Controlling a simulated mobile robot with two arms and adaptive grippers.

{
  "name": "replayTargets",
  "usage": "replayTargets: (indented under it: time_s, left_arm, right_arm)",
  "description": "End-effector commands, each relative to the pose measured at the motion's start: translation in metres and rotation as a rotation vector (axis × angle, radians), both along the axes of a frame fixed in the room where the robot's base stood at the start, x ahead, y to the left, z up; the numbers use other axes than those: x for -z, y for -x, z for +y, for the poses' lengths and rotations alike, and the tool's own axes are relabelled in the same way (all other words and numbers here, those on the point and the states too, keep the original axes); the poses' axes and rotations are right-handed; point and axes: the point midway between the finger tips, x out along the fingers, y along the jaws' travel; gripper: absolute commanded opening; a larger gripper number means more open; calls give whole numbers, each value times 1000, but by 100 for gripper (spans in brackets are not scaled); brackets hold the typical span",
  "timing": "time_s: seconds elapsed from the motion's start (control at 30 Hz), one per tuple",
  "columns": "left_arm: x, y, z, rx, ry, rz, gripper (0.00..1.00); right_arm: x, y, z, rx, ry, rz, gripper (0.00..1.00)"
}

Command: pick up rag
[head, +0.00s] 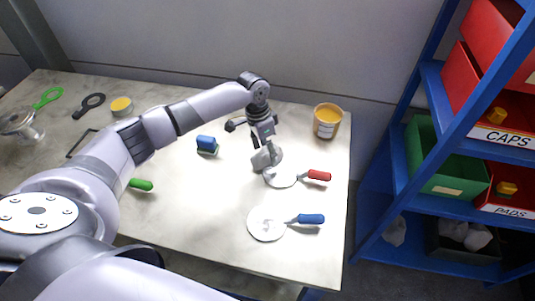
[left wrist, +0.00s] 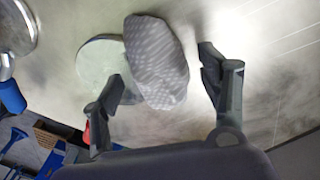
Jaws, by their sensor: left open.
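In the left wrist view the rag (left wrist: 157,62) shows a pale pattern and lies between my two fingers, overlapping the edge of a pale round disc (left wrist: 96,64). My left gripper (head: 261,140) is open just above the rag. In the left wrist view the left gripper (left wrist: 161,78) has its fingers apart on either side of the cloth; I cannot tell whether they touch it. My right gripper is not in view.
A red-handled disc tool (head: 281,178) lies close to the rag, and a blue-handled one (head: 266,224) lies nearer the front. A blue block-like tool (head: 207,144) lies to the left. A blue shelf (head: 428,95) stands right of the table.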

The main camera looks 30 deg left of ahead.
Motion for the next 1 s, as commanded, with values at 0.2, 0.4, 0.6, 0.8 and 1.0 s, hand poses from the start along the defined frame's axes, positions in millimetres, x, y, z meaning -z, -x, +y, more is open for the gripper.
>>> replayTargets:
  time_s: [0.2,0.4,0.6,0.8,1.0]
  left_arm:
    - [0,0,0,0,0,0,63]
    - [0,0,0,0,0,0,50]
    - [0,0,0,-1,0,0,36]
    - [-1,0,0,-1,0,0,23]
    - [-1,0,0,-1,0,0,12]
  right_arm:
    - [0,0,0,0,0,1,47]
    - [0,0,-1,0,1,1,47]
    - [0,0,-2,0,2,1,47]
    - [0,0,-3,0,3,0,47]
    - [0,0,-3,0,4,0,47]
